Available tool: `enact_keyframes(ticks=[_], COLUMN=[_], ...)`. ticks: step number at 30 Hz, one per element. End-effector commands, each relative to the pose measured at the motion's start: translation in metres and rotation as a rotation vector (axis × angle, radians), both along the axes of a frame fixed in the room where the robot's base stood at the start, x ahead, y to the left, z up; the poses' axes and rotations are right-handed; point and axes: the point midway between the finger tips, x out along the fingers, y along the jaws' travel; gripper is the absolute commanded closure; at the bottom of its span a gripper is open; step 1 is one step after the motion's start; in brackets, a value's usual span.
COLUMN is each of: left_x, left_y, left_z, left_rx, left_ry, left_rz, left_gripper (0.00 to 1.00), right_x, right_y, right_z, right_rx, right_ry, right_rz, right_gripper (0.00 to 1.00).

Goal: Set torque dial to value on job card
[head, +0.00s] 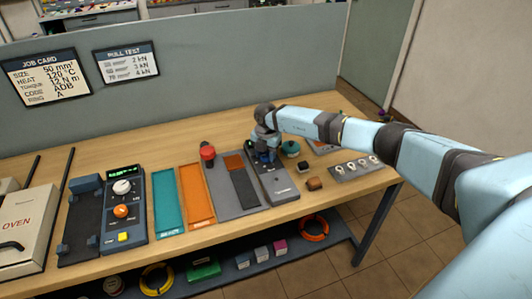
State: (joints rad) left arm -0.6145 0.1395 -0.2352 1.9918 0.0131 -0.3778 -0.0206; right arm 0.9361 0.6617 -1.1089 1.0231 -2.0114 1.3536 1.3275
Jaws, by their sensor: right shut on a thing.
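The job card (45,78) hangs on the partition at the left; it reads torque 12 N m, with size 50 mm², heat 120 °C, code ADB and ring A. My right gripper (265,158) points down over the upper part of a dark grey panel (281,187) on the bench. It is shut on what appears to be the torque dial there. The gripper hides the dial and its scale, so I cannot read its setting. My left gripper is not in view.
Teal (168,203) and orange (197,197) trays lie mid-bench. A red knob (207,152), a teal round item (290,148) and a plate of rings (355,168) are near.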

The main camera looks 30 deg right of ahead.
Motion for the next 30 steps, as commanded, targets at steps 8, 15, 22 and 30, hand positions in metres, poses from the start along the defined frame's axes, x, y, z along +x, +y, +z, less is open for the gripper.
enact_keyframes(ticks=[8,15,22,30], left_x=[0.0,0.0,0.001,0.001], left_y=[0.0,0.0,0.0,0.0], left_z=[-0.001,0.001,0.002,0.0], left_rx=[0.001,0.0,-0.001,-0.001], left_ry=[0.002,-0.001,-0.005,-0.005], left_rz=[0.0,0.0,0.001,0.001], left_gripper=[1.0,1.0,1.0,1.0], right_x=[0.0,0.0,0.0,0.001], right_y=[-0.001,0.0,0.0,-0.001], right_z=[0.0,0.0,0.0,0.029], right_rx=[0.0,0.0,0.0,0.0], right_ry=[-0.001,-0.001,0.0,-0.004], right_rz=[-0.005,-0.004,-0.003,-0.003], right_gripper=[0.81,0.31,0.31,0.31])
